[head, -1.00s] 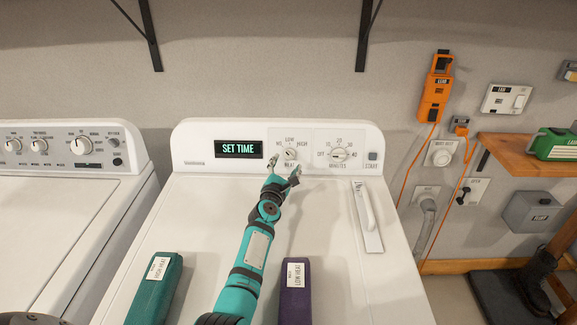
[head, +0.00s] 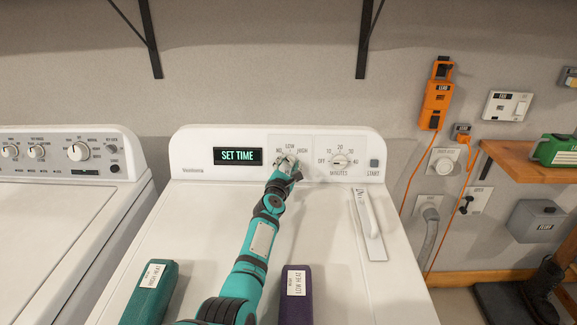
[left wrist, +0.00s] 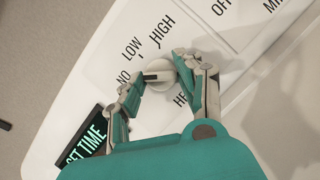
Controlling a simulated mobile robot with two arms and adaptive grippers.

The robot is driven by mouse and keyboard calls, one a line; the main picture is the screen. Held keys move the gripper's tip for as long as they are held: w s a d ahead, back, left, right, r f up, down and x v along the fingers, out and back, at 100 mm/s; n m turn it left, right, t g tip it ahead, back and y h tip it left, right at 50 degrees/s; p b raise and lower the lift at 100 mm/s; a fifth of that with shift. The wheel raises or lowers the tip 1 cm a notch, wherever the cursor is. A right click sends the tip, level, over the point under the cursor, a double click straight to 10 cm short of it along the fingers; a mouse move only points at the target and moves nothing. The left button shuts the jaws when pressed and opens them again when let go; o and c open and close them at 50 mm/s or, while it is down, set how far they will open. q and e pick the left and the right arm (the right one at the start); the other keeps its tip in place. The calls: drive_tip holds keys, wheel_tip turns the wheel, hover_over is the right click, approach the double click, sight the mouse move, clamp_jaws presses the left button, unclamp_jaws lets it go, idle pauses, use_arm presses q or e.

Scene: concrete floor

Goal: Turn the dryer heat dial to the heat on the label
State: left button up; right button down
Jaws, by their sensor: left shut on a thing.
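The heat dial (left wrist: 160,68) is a round white knob on the dryer panel, with NO, LOW and HIGH around it. In the left wrist view its dark line lies roughly across, one end toward NO. My left gripper (left wrist: 170,78) is shut on the dial, a finger on each side; in the head view the gripper (head: 287,161) covers most of it. A teal block (head: 149,294) has a label reading HIGH HEAT, and a purple block (head: 295,300) has one reading LOW HEAT. Both lie on the dryer top (head: 205,235). My right gripper is out of view.
The display (head: 238,156) reads SET TIME. The minutes dial (head: 340,161) and start button (head: 374,163) are right of the heat dial. A white handle-like piece (head: 368,215) lies on the dryer's right. A washer (head: 60,215) stands at left.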

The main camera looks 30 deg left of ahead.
use_arm(q)
drive_tip(key=shift+c, duration=1.3)
drive_tip(key=shift+m, duration=0.3)
drive_tip(key=m+h+p, duration=0.1)
drive_tip(key=m, duration=0.1)
drive_tip(key=m+h+p, duration=0.1)
drive_tip(key=m, duration=0.2)
drive_tip(key=shift+a+r+g+p, duration=0.1)
drive_tip(key=shift+r+g+p, duration=0.05)
drive_tip(key=shift+g+p, duration=0.2)
drive_tip(key=m+h+p, duration=0.1)
drive_tip(key=m, duration=0.2)
drive_tip(key=shift+g, duration=0.35)
drive_tip(key=shift+m+p, duration=0.5)
drive_tip(key=shift+m, duration=0.1)
drive_tip(key=shift+g, duration=0.3)
